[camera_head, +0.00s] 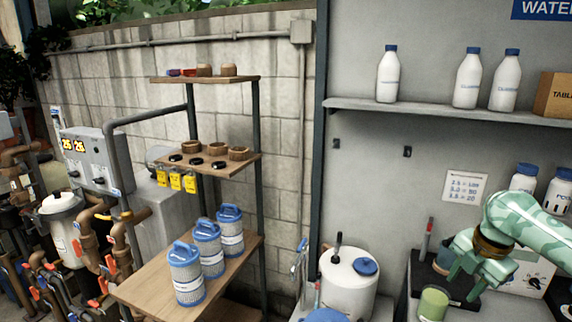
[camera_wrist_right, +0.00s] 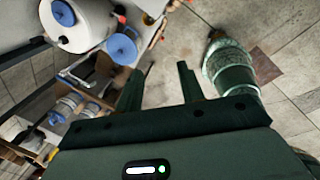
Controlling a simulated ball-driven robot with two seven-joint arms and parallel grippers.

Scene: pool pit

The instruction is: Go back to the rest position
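My right gripper (camera_head: 463,286) is at the lower right of the head view, its green patterned arm coming in from the right edge. It is near a greenish cup (camera_head: 433,303) and a dark bench top. In the right wrist view the two dark green fingers of this gripper (camera_wrist_right: 160,68) stand apart with nothing between them. The gripper is open and empty. My left gripper does not show in either view.
A white tank (camera_head: 348,285) with a blue cap stands left of the bench. A wooden rack (camera_head: 150,292) at the left holds blue-lidded filter cartridges (camera_head: 208,250). White bottles (camera_head: 388,75) stand on a wall shelf (camera_head: 430,110). Paved floor (camera_wrist_right: 285,30) shows in the wrist view.

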